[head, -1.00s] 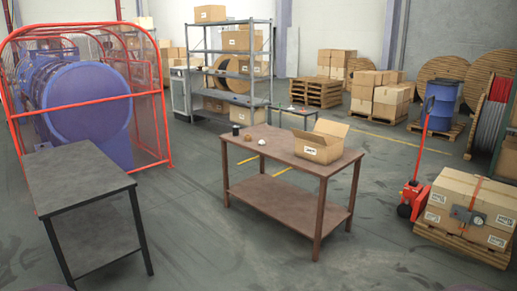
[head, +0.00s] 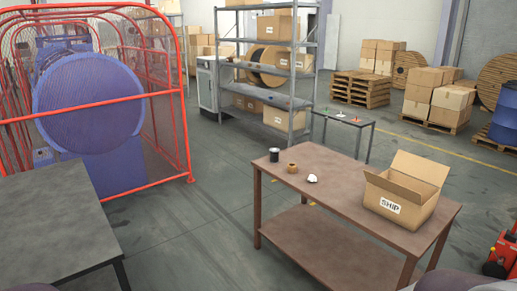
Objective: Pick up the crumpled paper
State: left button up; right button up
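A small white crumpled paper (head: 312,178) lies on the brown table (head: 335,200), near its left end. Just left of it stand a small brown roll-like object (head: 292,168) and a dark cup-like object (head: 274,155). An open cardboard box marked SHIP (head: 403,192) stands on the right part of the same table. Neither of my grippers shows in the head view.
A dark table (head: 55,225) stands at the lower left, with open floor (head: 190,235) between it and the brown table. A red mesh guard (head: 160,130) around a blue machine is at the left. A small table (head: 345,121) and grey shelving (head: 290,90) stand behind.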

aim_at(312, 178)
jog(key=i+z, duration=0.15)
jog(key=i, duration=0.45)
jog(key=i+j+z, duration=0.15)
jog(key=i, duration=0.4)
jog(key=i+j+z, duration=0.15)
jog(key=i, duration=0.4)
jog(key=i+j+z, duration=0.2)
jog(key=i+z, duration=0.3)
jog(key=i+j+z, duration=0.2)
jog(key=j+z, duration=0.15)
jog(key=z, duration=0.15)
jog(key=i+j+z, duration=0.25)
jog(key=j+z, duration=0.2)
jog(key=i+j+z, duration=0.15)
jog(key=j+z, duration=0.35)
jog(key=i+j+z, duration=0.1)
jog(key=j+z, duration=0.15)
jog(key=j, duration=0.4)
jog(key=j+z, duration=0.2)
jog(key=j, duration=0.45)
